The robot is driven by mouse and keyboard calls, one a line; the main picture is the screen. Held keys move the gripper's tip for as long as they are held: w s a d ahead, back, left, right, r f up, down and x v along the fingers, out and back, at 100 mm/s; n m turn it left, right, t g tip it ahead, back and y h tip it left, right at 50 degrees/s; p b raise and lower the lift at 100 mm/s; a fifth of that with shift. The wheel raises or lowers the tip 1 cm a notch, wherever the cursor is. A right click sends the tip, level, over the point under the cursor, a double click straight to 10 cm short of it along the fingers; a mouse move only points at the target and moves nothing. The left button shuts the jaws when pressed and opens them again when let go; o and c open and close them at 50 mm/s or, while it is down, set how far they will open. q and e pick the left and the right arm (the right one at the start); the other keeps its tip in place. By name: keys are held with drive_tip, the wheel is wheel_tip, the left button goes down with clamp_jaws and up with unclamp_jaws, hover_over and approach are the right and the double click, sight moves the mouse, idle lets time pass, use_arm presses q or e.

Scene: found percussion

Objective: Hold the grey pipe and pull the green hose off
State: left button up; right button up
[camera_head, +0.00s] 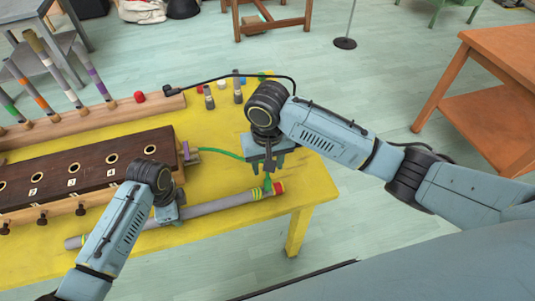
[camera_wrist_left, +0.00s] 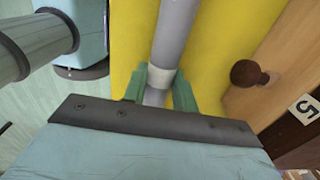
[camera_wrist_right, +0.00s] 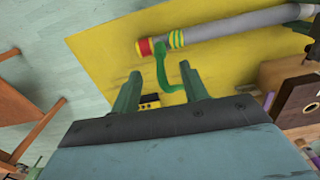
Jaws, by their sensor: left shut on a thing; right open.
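The grey pipe (camera_head: 215,206) lies along the front of the yellow table. It has a pale band (camera_wrist_left: 163,78) at my left gripper and a red end with yellow-green rings (camera_wrist_right: 177,39) at the right. My left gripper (camera_head: 168,208) is shut on the pipe; its fingers (camera_wrist_left: 160,88) sit on either side of it. The green hose (camera_head: 222,151) runs from a purple-grey fitting towards the red pipe end, passing behind my right gripper. My right gripper (camera_head: 267,168) is open above that end. In its wrist view a hose loop (camera_wrist_right: 163,66) shows just beyond and between the fingertips (camera_wrist_right: 163,82).
A dark wooden box with round holes (camera_head: 75,172) stands left on the yellow table (camera_head: 215,120). Coloured sticks stand in a rack (camera_head: 90,122) behind it. Small grey bottles (camera_head: 209,98) and a black cable lie at the back. An orange-brown table (camera_head: 510,60) is at right.

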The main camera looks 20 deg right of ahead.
sight(268, 178)
wheel_tip(268, 178, down, 8)
drive_tip(key=shift+f, duration=0.15)
idle(0.3)
clamp_jaws()
drive_tip(key=shift+r, duration=0.45)
drive_tip(key=shift+r, duration=0.75)
drive_tip(key=shift+r, duration=0.1)
drive_tip(key=shift+r, duration=1.45)
